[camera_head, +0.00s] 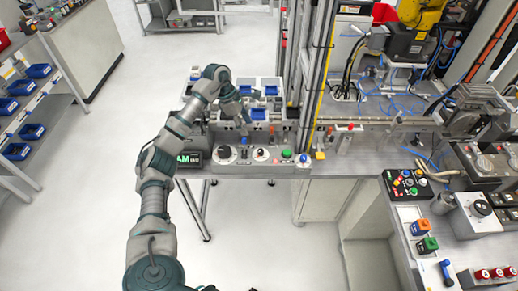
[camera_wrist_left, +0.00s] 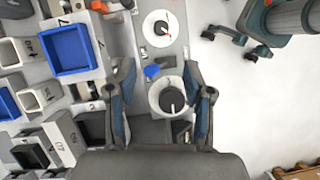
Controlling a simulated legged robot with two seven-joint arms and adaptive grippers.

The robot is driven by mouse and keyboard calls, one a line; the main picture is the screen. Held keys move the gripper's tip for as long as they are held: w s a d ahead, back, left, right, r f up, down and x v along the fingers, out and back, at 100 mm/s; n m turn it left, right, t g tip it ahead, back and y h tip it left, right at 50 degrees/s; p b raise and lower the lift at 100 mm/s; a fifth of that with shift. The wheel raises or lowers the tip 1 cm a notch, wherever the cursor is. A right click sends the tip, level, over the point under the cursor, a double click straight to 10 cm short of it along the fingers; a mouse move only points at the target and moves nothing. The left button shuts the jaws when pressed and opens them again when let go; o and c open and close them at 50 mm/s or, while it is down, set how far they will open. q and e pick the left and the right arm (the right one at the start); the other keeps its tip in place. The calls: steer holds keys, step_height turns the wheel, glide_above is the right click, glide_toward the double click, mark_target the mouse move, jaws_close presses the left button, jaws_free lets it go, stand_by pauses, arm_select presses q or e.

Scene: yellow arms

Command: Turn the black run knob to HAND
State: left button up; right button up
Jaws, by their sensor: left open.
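Two round dials with dark knobs sit on the grey control panel (camera_head: 205,165). The left dial (camera_head: 224,152) is the larger; the right dial (camera_head: 261,154) has a white face. No HAND label can be read, so I cannot tell which is the run knob. In the left wrist view, a black knob with a pale pointer (camera_wrist_left: 171,98) lies between the fingers, and a white dial with a red mark (camera_wrist_left: 160,28) lies beyond. My left gripper (camera_head: 244,131) is open and empty, pointing down over the panel; its spread fingers also show in the wrist view (camera_wrist_left: 158,72). My right gripper is out of view.
A blue knob (camera_wrist_left: 151,71) sits close to the left finger in the wrist view. A green button (camera_head: 286,154) and a blue button (camera_head: 303,158) are further right on the panel. Blue bins (camera_head: 259,114) stand behind it. A yellow-edged post (camera_head: 318,90) rises at the right.

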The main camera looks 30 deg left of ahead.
mark_target(260, 150)
arm_select(q)
steer(key=x, duration=1.3)
steer(key=shift+d+f, duration=0.15)
jaws_close()
